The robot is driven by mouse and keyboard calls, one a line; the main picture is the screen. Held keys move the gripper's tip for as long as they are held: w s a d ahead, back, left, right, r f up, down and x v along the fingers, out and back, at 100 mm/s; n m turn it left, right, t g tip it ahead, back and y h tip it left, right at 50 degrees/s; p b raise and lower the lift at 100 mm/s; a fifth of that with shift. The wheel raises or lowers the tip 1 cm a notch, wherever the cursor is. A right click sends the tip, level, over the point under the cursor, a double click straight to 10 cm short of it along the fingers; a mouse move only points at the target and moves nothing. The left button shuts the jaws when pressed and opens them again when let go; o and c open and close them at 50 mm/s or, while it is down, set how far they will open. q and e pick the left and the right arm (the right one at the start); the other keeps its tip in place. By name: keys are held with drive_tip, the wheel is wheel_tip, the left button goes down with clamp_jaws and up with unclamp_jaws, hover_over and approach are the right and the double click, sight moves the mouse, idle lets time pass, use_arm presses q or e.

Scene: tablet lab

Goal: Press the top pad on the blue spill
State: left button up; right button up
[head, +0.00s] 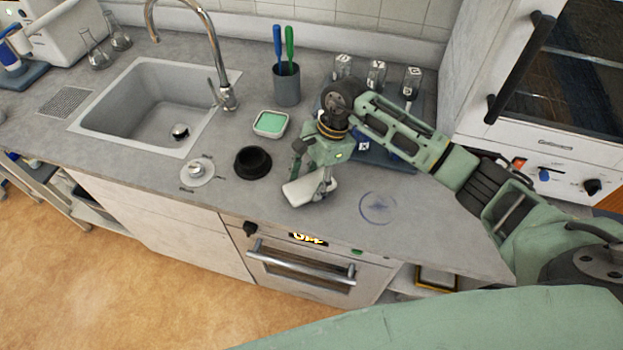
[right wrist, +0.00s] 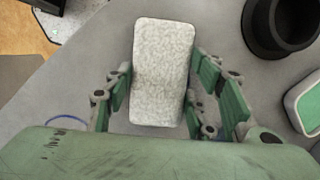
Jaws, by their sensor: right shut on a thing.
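The white pad (head: 312,191) is a rounded rectangle with a speckled face, seen close up in the right wrist view (right wrist: 163,70). My right gripper (head: 313,180) is shut on it, with a finger at each long side. I cannot tell whether the pad touches the counter or hangs just above it. The blue spill (head: 378,208) is a thin blue ring on the grey counter, to the right of the pad and apart from it. A bit of its edge shows in the right wrist view (right wrist: 68,118). My left gripper is not in view.
The sink (head: 150,100) is at left. The counter around the spill is clear; its front edge is close.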

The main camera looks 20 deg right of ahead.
drive_tip(key=shift+f+b, duration=0.35)
drive_tip(key=shift+s+f+b, duration=0.3)
drive_tip(key=shift+f+b, duration=0.05)
drive_tip(key=shift+b, duration=0.45)
idle(2.9)
idle(0.6)
drive_tip(key=shift+w+r+p, duration=0.25)
drive_tip(key=shift+r+p, duration=0.3)
drive_tip(key=shift+r, duration=0.7)
drive_tip(key=shift+r+p, duration=0.9)
drive_tip(key=shift+r, duration=1.6)
